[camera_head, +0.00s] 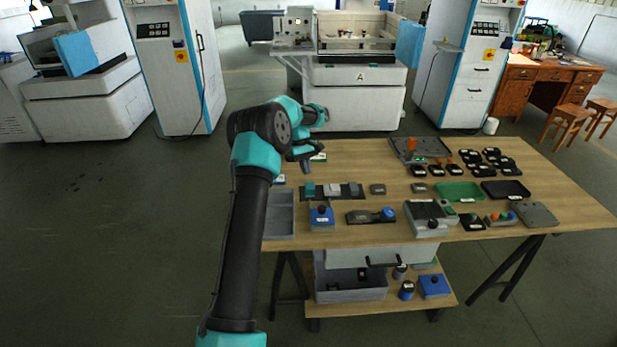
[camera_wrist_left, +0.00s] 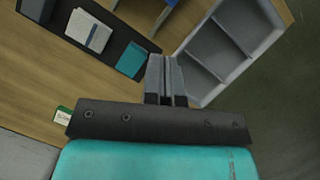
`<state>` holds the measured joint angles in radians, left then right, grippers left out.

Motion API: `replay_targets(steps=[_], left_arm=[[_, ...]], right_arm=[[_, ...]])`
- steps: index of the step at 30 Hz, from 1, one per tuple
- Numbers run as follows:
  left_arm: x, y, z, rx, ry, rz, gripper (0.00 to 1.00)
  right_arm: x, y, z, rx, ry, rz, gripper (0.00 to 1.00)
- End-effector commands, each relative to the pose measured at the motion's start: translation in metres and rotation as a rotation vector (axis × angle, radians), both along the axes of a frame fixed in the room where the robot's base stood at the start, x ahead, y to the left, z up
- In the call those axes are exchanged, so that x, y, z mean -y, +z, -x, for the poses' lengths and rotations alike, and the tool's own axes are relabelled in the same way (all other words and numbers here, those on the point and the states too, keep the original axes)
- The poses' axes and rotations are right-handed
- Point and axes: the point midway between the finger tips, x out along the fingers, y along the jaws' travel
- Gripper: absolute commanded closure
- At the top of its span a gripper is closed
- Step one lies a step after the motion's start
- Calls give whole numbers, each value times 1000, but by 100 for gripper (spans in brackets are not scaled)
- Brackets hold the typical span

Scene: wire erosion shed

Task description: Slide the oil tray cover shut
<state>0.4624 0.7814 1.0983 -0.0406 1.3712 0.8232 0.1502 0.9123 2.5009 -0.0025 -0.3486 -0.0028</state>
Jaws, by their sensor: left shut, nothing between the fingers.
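My left gripper (camera_head: 306,168) is above the back left part of the wooden table. In the left wrist view its fingers (camera_wrist_left: 167,101) are together with nothing between them. I cannot tell for sure which thing is the oil tray cover. A grey tray with an orange upright part (camera_head: 411,145) lies at the table's back middle, well to the right of my gripper. A grey box with a dark top (camera_head: 428,213) stands at the front. Neither is touched by my gripper. My right gripper is in neither view.
A grey compartment tray (camera_head: 280,222) is at the table's left edge, also in the left wrist view (camera_wrist_left: 206,68). A dark strip with several blocks (camera_head: 333,197) lies beside it. Black trays (camera_head: 505,188), a green tray (camera_head: 459,191) and small parts fill the right side.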

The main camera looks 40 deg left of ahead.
Motion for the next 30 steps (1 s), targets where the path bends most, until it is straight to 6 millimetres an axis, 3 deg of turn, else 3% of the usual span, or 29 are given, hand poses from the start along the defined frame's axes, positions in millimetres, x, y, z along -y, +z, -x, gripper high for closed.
replay_targets(steps=[5, 17, 23, 30], left_arm=[[-9, -1, -9, 0, 0, 0, 100], [-7, -4, -9, -1, 0, 1, 100], [0, -22, -6, -3, -1, 2, 100], [13, -59, -2, -4, 0, 2, 100]], right_arm=[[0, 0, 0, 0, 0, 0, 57], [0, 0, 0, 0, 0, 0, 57], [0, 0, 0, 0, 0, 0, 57], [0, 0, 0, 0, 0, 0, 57]])
